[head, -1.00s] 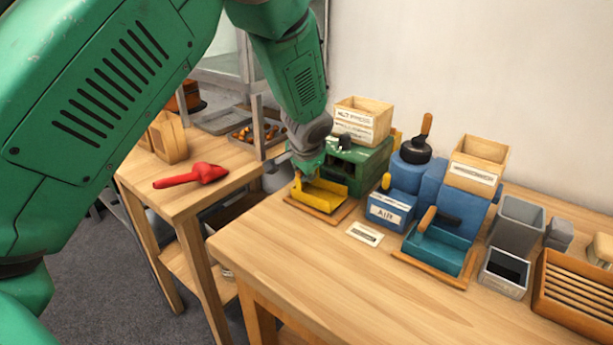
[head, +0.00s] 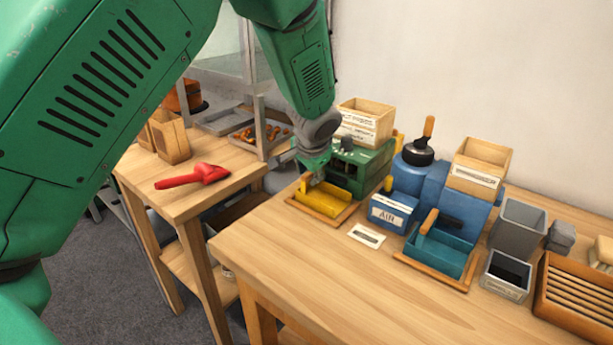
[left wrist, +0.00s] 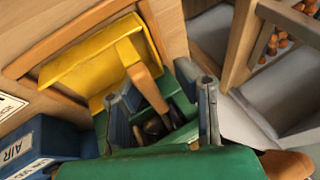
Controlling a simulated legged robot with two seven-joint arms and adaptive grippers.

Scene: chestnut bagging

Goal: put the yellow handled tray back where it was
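The yellow tray (head: 325,203) sits inside a low wooden frame (head: 345,216) on the table, in front of a green machine (head: 370,168). In the left wrist view the tray (left wrist: 85,60) is at the upper left, with its wooden handle (left wrist: 148,88) pointing toward my gripper. My left gripper (head: 314,176) is just above the tray's back left end. In the left wrist view its two fingers (left wrist: 160,92) are spread apart, with the handle between them, nearer the left finger. I cannot tell whether they touch it. My right gripper is not in view.
A blue AIR box (head: 392,212) and a teal tray (head: 438,250) stand to the right. A white label (head: 367,235) lies in front. A red scoop (head: 192,176) is on the side table at left. The table's front area is clear.

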